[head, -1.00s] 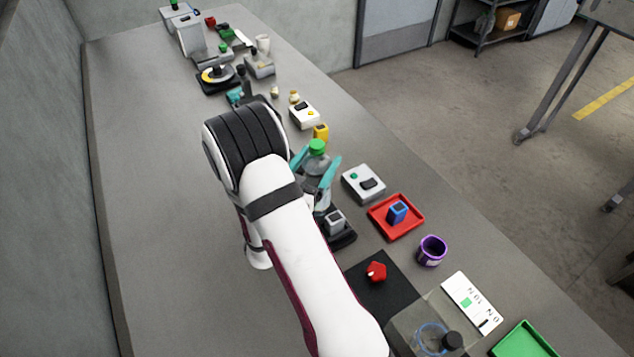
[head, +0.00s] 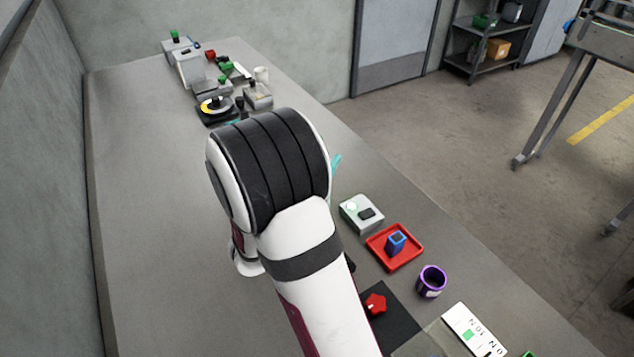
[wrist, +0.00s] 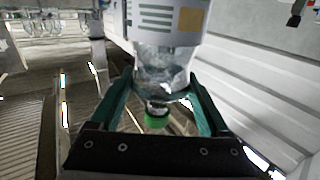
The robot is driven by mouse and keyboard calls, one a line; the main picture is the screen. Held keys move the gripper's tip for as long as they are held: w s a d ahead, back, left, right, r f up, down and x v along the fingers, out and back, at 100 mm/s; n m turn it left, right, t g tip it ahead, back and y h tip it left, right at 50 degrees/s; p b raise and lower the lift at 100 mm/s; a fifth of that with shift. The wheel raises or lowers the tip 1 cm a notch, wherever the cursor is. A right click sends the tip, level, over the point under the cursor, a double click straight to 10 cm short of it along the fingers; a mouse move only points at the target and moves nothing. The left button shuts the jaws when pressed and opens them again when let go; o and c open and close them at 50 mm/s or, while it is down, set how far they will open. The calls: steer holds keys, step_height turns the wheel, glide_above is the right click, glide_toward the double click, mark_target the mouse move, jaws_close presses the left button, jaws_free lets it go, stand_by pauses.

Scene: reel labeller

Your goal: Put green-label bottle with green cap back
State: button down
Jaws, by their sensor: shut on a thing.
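My gripper (wrist: 160,88) has its two teal fingers on either side of a clear bottle (wrist: 165,66) and is shut on it. In the wrist view the bottle appears with its green cap (wrist: 157,117) low in the picture and its pale label (wrist: 165,20) at the top. The label shows greenish-grey text lines and a tan square. The bottle's far end is cut off by the picture edge. In the head view my arm hides the bottle, and only a teal fingertip (head: 336,162) shows.
A white box with a button (head: 361,213), a red tray (head: 414,252) holding a blue block (head: 396,241), and a purple cup (head: 431,281) stand right of my arm. A red piece (head: 375,303) lies on a black mat (head: 396,318). The bench's left side is clear.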

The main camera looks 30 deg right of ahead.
steer(key=w+d, duration=0.2)
steer(key=d, duration=1.8)
steer(key=w+a+f, duration=0.5)
steer(key=w+f, duration=0.4)
steer(key=f, duration=0.2)
steer(key=shift+w, duration=0.25)
steer(key=shift+f, duration=0.25)
